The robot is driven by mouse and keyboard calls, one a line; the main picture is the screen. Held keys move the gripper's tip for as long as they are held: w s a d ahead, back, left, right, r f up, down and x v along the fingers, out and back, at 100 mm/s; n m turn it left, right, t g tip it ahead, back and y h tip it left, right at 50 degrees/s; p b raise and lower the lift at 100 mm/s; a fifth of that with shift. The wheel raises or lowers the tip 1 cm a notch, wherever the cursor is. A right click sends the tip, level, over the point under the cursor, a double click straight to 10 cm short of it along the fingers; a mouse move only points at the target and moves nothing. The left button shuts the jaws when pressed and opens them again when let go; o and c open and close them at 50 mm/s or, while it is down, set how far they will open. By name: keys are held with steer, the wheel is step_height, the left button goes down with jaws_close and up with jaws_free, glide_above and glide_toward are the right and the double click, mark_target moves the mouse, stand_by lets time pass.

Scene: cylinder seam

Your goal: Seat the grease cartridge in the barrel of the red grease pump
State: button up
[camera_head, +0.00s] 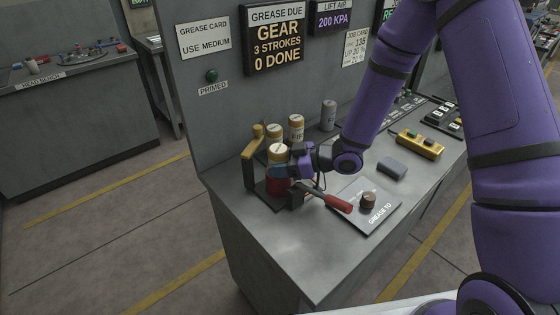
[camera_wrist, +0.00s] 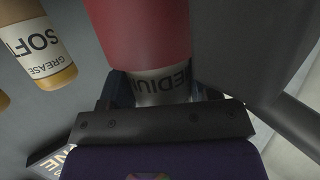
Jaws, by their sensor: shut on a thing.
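The red barrel of the grease pump (camera_head: 278,186) stands on the bench, and a red-gripped lever (camera_head: 338,204) sticks out to its right. The red barrel (camera_wrist: 140,35) fills the top of the wrist view. A cartridge with a yellow top (camera_head: 278,151) stands upright over the barrel, in line with it. Its label reads MEDIUM, partly hidden, in the wrist view (camera_wrist: 160,88). My gripper (camera_head: 280,170) is shut on this cartridge, just above the barrel. The cartridge's lower end meets the barrel's mouth; I cannot tell how far inside it is.
A SOFT cartridge (camera_wrist: 40,45) shows in the wrist view. A yellow-topped post (camera_head: 250,160) is left of the pump. A plate (camera_head: 385,213) bears a brown knob (camera_head: 368,201); a grey block (camera_head: 393,168) lies beyond.

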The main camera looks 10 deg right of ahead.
steer(key=shift+f, duration=0.2)
steer(key=o, duration=1.3)
steer(key=shift+c, duration=0.2)
steer(key=v, duration=1)
steer(key=shift+d, duration=0.35)
steer(key=shift+s+r, duration=0.15)
